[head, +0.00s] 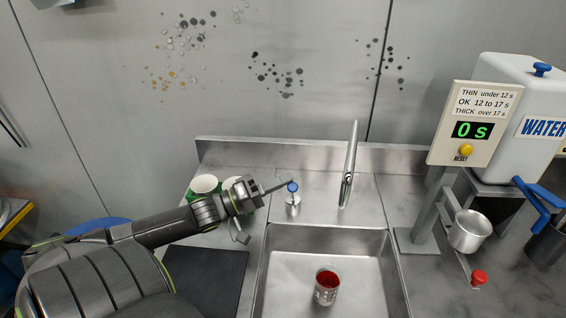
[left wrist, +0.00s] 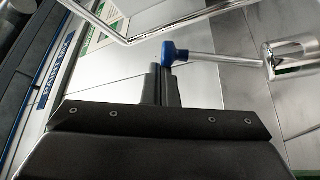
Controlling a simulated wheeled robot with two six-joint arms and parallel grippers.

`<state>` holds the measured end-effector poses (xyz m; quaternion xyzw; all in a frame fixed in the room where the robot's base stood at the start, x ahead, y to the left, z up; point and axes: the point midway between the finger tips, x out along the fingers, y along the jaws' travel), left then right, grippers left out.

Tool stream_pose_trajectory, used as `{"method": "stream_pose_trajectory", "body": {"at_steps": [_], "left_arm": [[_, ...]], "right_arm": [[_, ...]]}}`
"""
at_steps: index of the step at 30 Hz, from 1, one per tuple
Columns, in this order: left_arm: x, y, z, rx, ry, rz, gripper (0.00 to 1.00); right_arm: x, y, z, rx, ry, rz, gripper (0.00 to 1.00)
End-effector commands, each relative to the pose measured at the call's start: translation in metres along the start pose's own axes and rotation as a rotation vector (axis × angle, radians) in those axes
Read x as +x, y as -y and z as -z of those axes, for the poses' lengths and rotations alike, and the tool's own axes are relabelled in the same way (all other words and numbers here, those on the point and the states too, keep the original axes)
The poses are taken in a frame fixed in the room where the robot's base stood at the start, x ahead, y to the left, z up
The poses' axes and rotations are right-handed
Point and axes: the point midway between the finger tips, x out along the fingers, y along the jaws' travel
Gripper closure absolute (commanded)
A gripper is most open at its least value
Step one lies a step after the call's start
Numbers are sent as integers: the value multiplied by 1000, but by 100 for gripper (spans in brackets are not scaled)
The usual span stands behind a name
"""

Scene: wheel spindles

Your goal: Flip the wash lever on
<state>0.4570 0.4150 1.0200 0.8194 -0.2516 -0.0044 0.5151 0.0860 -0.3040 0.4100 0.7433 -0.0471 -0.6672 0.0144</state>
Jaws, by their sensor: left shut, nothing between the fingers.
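The wash lever is a short metal rod with a blue knob (head: 293,187) on a silver base (head: 293,205), behind the sink's back edge. In the left wrist view the blue knob (left wrist: 175,52) is at the top centre, with its rod running right to a metal cylinder (left wrist: 290,57). My left gripper (head: 288,182) is shut and empty, its fingertips right at the knob. In the left wrist view the closed fingertips (left wrist: 160,70) sit just beside the knob; I cannot tell whether they touch it. My right gripper is not in view.
The sink (head: 390,262) holds a metal cup (head: 326,287) with red inside. A tall faucet (head: 350,165) stands right of the lever. Cups (head: 204,184) stand behind my left arm. A timer sign (head: 472,125) and a white water tank (head: 515,95) are at right.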

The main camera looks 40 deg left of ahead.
Motion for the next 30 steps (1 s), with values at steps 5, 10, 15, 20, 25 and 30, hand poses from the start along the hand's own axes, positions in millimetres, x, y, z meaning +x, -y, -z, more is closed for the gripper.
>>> {"method": "stream_pose_trajectory", "body": {"at_steps": [5, 10, 15, 20, 25, 30], "left_arm": [[-8, 2, -15, 131, -1, -71, 100], [-14, 3, -26, 137, 0, -73, 100], [-17, 4, -32, 138, 1, -74, 100], [-19, 5, -36, 138, 1, -73, 100], [-20, 5, -38, 137, 1, -72, 100], [-21, 6, -38, 137, 1, -71, 100]], "right_arm": [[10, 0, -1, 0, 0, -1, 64], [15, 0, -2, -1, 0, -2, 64], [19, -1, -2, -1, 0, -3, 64], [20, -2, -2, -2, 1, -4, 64], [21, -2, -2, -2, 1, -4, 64], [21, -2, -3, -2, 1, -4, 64]]}}
